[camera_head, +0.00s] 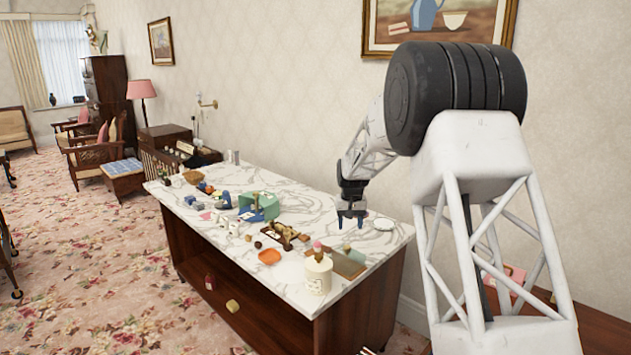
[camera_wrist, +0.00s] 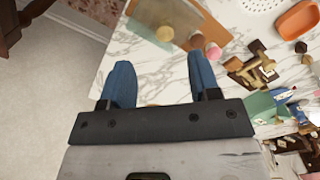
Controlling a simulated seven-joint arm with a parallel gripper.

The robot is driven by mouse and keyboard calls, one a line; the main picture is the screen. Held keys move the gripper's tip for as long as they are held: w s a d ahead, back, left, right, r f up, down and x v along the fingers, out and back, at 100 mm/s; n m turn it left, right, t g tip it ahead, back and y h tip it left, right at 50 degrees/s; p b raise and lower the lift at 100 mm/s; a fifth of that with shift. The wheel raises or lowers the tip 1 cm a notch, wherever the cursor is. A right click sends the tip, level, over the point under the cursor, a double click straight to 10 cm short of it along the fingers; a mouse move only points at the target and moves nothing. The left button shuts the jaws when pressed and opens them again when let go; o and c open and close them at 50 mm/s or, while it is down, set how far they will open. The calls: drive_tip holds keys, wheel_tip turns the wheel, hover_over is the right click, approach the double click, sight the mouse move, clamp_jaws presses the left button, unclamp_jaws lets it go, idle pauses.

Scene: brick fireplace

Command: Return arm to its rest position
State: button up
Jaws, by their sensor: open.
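My gripper (camera_head: 351,220) is open and empty above the right part of the marble-topped counter (camera_head: 310,293). In the wrist view its two blue fingers (camera_wrist: 160,85) stand wide apart with only marble between them. The gap between fingertips and counter is hard to judge.
An orange dish (camera_head: 268,257), a brown rack (camera_head: 284,235) and a green box (camera_head: 258,206) stand left of my gripper, with several small items farther left. The wall with a framed picture (camera_head: 438,28) is behind the arm. Carpet (camera_head: 90,260) lies open at left.

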drive_tip(key=s+d+r, duration=0.1)
drive_tip(key=s+r, duration=0.5)
drive_tip(key=s, duration=0.4)
drive_tip(key=s+d+r+t, duration=0.1)
drive_tip(key=s+r, duration=0.4)
drive_tip(key=s, duration=0.5)
drive_tip(key=s+d+r, duration=0.1)
drive_tip(key=s+r, duration=0.5)
drive_tip(key=s, duration=0.4)
drive_tip(key=s+d+f, duration=0.1)
drive_tip(key=s+f, duration=0.1)
drive_tip(key=s, duration=1.4)
drive_tip(key=s+d+f+t, duration=0.1)
drive_tip(key=s, duration=1.6)
drive_tip(key=shift+f, duration=0.4)
